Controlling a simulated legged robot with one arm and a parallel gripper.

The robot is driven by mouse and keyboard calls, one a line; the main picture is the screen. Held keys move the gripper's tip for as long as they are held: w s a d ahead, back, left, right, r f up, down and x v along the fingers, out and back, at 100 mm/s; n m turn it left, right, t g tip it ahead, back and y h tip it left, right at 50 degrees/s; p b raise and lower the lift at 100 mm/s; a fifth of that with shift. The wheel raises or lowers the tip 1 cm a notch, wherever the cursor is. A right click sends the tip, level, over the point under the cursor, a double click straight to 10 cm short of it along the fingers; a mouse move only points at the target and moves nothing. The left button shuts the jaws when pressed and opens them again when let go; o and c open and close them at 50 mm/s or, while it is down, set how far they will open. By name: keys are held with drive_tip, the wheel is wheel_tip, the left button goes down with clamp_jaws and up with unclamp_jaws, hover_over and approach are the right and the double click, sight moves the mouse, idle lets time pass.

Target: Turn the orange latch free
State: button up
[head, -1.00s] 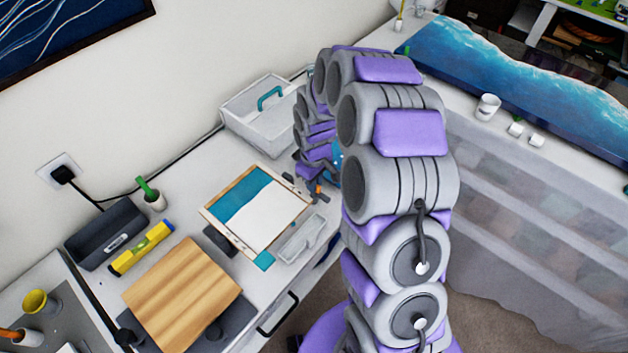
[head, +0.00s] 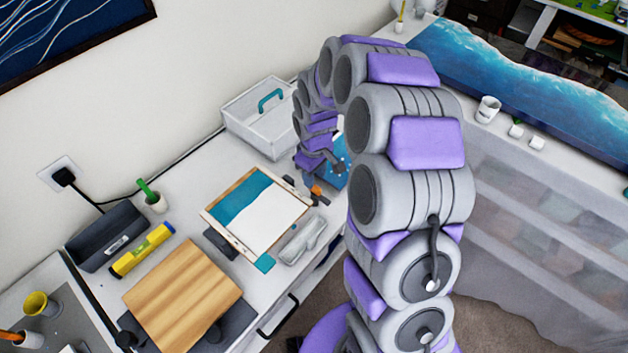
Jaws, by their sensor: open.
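The orange latch (head: 316,190) is a small orange piece with dark grey parts, at the right edge of the white bench, right of the framed board. My gripper (head: 339,169) is at the end of my curled arm, just above and to the right of the latch in the picture. It looks apart from the latch and holds nothing that I can see. Its fingers are small and partly hidden by my arm, but the jaws are open. A blue block-like thing (head: 330,181) shows behind the gripper and is partly covered.
The wood-framed board (head: 262,213) with teal and white fill lies left of the latch. A clear tray (head: 302,240) lies in front of it. A white caddy (head: 262,112) stands behind. A wooden board (head: 182,295) and a yellow level (head: 142,250) lie left.

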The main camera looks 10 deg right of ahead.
wheel_tip(320, 180, up, 13)
drive_tip(key=shift+p, duration=0.45)
drive_tip(key=shift+f, duration=0.1)
drive_tip(key=s+m+g+b, duration=0.1)
drive_tip(key=s+m+b, duration=0.4)
drive_tip(key=s, duration=2.9)
drive_tip(key=shift+r+m+g, duration=0.4)
drive_tip(key=shift+m, duration=0.8)
drive_tip(key=shift+d, duration=0.1)
